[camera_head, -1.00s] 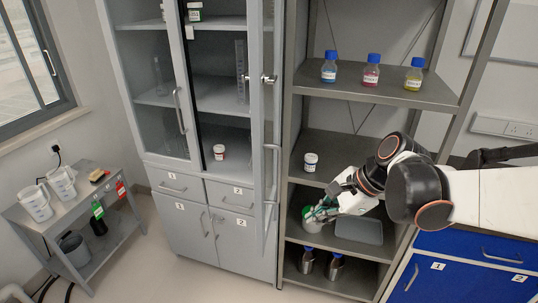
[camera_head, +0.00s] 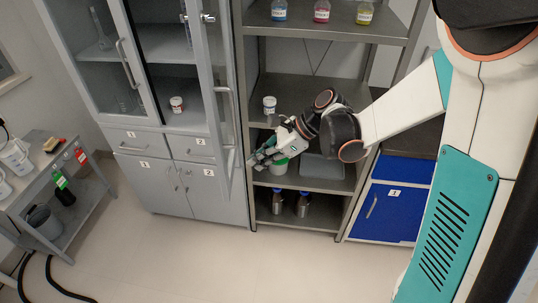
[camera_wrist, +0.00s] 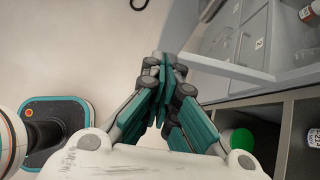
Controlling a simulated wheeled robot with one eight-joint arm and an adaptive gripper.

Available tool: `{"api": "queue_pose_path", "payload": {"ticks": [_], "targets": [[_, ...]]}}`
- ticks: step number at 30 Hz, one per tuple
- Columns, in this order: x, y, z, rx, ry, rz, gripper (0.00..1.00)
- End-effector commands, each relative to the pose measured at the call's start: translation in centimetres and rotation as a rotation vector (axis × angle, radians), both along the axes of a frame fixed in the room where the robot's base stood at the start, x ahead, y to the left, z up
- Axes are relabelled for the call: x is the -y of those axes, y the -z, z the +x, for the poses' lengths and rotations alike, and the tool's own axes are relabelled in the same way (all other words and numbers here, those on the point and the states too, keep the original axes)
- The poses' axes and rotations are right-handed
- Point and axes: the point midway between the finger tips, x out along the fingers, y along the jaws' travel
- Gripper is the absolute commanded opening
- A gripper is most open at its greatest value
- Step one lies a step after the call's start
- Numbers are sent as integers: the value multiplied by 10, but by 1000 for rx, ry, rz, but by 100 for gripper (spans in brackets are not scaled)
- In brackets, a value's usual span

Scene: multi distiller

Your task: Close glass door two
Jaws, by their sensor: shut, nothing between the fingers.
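Glass door two (camera_head: 208,98) is the right door of the grey cabinet. It stands open, swung out toward the camera and seen almost edge-on, with its long handle (camera_head: 226,102) on the outer side. My gripper (camera_head: 254,162) is shut and empty, just right of the door's lower part. In the wrist view the closed fingers (camera_wrist: 164,62) are close to the door's lower frame (camera_wrist: 218,66); whether they touch it I cannot tell. Glass door one (camera_head: 130,62), on the left, looks shut.
The shelf rack (camera_head: 300,85) right of the cabinet holds bottles. A green-lidded jar (camera_head: 279,166) and a grey tray (camera_head: 322,168) are close to my gripper. Drawers (camera_head: 190,147) lie below the doors. The floor (camera_head: 190,245) in front is clear.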

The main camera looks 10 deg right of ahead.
Motion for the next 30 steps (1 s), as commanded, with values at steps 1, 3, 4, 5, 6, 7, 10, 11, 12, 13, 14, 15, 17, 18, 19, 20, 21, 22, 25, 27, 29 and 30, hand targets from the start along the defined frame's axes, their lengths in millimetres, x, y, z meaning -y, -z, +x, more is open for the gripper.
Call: {"api": "queue_pose_path", "payload": {"ticks": [1,3,4,5,6,7,10,11,12,13,14,15,17,18,19,20,21,22,25,27,29,30], "targets": [[-8,10,1,0,-4,0,0],[-17,20,3,1,-5,0,0],[-21,23,4,1,-4,0,0],[-25,27,5,0,-3,0,0],[-32,25,6,1,-5,0,0],[-36,25,6,1,-5,0,0],[-49,24,10,1,-4,0,0],[-51,24,10,1,-4,0,0],[-54,24,11,1,-4,0,0],[-56,24,11,1,-4,0,0],[-58,23,12,1,-2,0,0],[-60,23,12,1,-2,0,0],[-61,23,13,1,-1,0,0],[-62,23,13,1,-1,0,0],[-62,23,13,1,-1,0,0],[-62,23,13,1,-1,0,0],[-62,22,13,1,-1,0,0],[-62,22,13,1,-1,0,0],[-62,22,13,1,-1,0,0],[-62,22,13,1,-1,0,0],[-63,22,13,1,2,0,0],[-64,22,13,1,5,0,0]]}}
